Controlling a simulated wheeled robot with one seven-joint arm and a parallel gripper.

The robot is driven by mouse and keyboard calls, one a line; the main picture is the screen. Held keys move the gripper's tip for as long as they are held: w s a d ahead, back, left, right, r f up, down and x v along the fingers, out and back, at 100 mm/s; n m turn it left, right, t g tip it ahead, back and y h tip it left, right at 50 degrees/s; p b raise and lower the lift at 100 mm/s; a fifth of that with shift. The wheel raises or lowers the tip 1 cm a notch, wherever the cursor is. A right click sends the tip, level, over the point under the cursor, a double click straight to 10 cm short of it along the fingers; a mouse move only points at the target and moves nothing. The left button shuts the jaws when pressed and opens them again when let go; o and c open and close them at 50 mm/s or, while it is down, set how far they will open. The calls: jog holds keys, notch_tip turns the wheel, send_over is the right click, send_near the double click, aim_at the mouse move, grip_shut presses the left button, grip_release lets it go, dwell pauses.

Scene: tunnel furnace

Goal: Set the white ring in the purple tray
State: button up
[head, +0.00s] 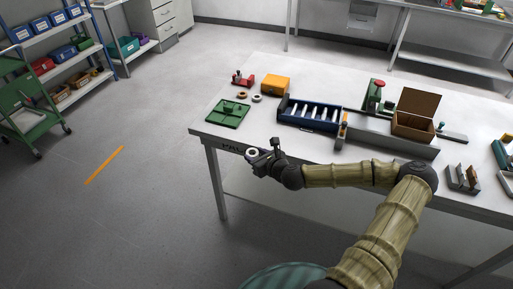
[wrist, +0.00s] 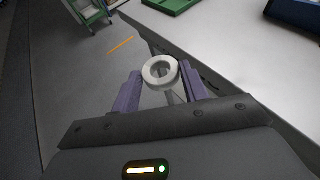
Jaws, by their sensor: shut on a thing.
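The white ring (head: 252,153) is held between the fingers of my gripper (head: 258,155), at the near-left edge of the table. In the wrist view, the white ring (wrist: 147,73) sits between the two purple-grey fingertips of my gripper (wrist: 160,88), its hole facing the camera. I see no purple tray on the table. A flat green tray (head: 220,119) lies at the table's left end, beyond my gripper; a corner of it also shows at the top of the wrist view (wrist: 176,5).
The white table (head: 205,125) also holds an orange box (head: 276,84), a red block (head: 243,80), small loose rings (head: 257,99) and a dark blue rack (head: 310,114). An open brown box (head: 414,122) stands farther right. Table space near the green tray is free.

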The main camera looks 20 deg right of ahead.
jog(key=s+a+f+m+h+p, duration=0.1)
jog(key=s+a+f+m+h, duration=0.1)
jog(key=s+f+m+h, duration=0.2)
jog(key=shift+s+a+f+t+h, duration=0.35)
jog(key=shift+s+f, duration=0.6)
jog(key=shift+s, duration=1.25)
jog(key=shift+d, duration=0.1)
